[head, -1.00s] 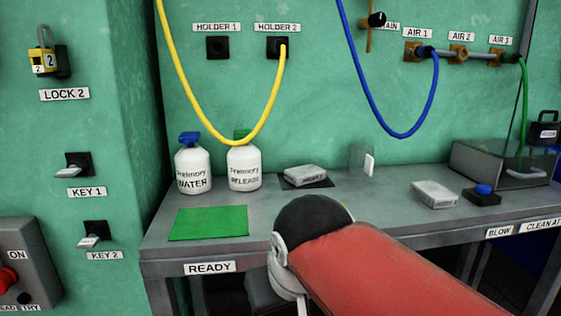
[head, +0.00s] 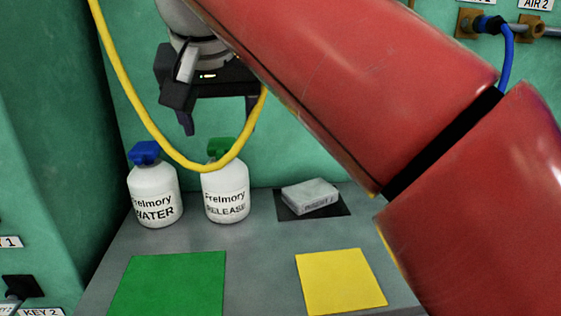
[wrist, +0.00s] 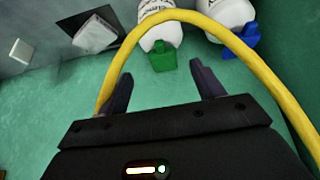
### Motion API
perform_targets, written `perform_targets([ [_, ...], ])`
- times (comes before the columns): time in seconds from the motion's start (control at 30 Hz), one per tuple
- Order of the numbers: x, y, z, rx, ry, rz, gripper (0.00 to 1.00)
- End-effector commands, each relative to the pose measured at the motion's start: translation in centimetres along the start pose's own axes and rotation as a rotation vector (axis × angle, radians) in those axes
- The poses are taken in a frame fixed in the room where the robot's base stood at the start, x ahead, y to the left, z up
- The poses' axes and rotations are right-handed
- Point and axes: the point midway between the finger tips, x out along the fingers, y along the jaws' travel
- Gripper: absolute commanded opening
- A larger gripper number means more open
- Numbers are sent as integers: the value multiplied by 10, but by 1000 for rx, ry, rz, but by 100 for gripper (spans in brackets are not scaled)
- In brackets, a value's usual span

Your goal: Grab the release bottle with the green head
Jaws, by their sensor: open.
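The release bottle (head: 226,194) is white with a green head (head: 221,149) and stands upright at the back of the table. In the wrist view its green head (wrist: 163,57) shows just beyond and between my fingertips. My gripper (head: 215,126) is open and empty, above the bottles and apart from them. The gripper also shows in the wrist view (wrist: 160,82). The yellow hose (head: 178,156) hangs in a loop that crosses in front of the release bottle's upper part in the head view. In the wrist view it arches around the fingers.
The water bottle (head: 155,195) with a blue head stands just left of the release bottle. A grey block (head: 310,196) on a dark pad lies to the right. Green (head: 168,284) and yellow (head: 341,281) mats lie on the table front. The green wall is close behind.

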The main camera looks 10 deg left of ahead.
Motion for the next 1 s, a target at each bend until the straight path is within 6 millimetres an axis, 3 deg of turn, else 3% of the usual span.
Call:
perform_targets([
  [0.17,-1,-15,-2,1,1,-12,67],
  [0.7,67,-16,1,2,1,-12,67],
  [1.0,71,-15,0,2,2,-12,67],
])
